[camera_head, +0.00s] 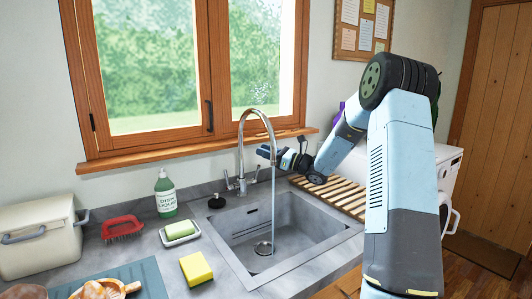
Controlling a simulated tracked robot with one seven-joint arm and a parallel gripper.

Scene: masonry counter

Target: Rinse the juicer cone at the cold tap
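The curved metal tap (242,150) stands behind the grey sink (330,232), and a stream of water falls from its spout to the drain. My gripper (268,153) is at the end of my arm, reaching in from the right, close to the tap's spout above the back of the sink. It is small and partly crossed by the tap and the water. I cannot tell whether its fingers are open or shut, or whether anything is between them.
A slatted wooden rack (335,194) lies right of the sink. A green soap bottle (166,197), red brush (122,227), soap dish (181,231) and yellow sponge (196,269) stand to its left. A cream bin (36,240) is at far left. The sink basin looks empty.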

